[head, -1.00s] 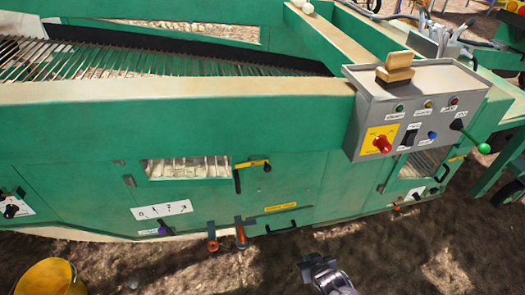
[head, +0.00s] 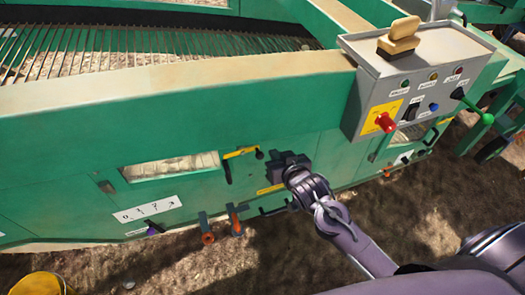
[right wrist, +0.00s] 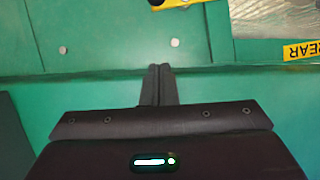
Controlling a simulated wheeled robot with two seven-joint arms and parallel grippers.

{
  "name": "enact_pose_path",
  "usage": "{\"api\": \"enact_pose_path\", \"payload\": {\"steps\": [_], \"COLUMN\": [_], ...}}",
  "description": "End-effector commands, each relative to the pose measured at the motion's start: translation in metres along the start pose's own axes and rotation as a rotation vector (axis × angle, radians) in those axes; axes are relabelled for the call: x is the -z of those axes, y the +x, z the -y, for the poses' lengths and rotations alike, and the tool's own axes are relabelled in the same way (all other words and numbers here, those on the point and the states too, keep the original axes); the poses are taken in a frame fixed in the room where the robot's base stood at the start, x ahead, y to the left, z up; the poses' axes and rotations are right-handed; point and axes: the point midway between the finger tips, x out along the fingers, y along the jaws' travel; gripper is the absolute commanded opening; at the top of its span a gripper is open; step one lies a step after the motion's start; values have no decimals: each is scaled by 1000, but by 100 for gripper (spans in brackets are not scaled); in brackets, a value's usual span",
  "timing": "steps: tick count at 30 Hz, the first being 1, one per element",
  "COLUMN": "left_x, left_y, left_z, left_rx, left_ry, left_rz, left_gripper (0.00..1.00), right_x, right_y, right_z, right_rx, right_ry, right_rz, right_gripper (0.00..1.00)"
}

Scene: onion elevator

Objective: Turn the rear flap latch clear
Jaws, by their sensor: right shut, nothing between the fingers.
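The latch by the left flap window is a yellow bar (head: 240,152) on the green side panel, with a black handle (head: 227,172) hanging down at its left end. Part of a yellow bar (right wrist: 183,3) shows at the top edge of the right wrist view. A yellow label reading REAR (right wrist: 301,50) is at the right there. My right gripper (head: 279,160) is just right of the latch, in front of the panel. Its fingers (right wrist: 157,72) are closed together and empty. I cannot tell whether they touch the panel. My left gripper is out of view.
A grey control box (head: 420,75) with a red knob (head: 386,122) juts out at the right. Orange-handled levers (head: 235,220) and a black grab handle (head: 274,208) are low on the panel. A yellow bucket (head: 40,286) stands at bottom left. The ground in front is open.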

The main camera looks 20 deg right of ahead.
Motion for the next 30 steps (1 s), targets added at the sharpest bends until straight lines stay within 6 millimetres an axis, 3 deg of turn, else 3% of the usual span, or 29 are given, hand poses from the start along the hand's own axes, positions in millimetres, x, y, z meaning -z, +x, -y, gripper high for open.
{"api": "enact_pose_path", "payload": {"steps": [5, 16, 22, 30], "left_x": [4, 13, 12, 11], "left_y": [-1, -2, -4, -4], "left_z": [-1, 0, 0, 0], "left_rx": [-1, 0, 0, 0], "left_ry": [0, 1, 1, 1], "left_rz": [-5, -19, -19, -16], "left_gripper": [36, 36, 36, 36], "right_x": [2, 1, -29, -39], "right_y": [24, 99, 104, 107], "right_z": [0, 0, 0, 0], "right_rx": [0, 0, 0, 0], "right_ry": [1, 0, 0, 0], "right_rz": [-2, -1, 3, 0], "right_gripper": [0, 0, 0, 0]}}
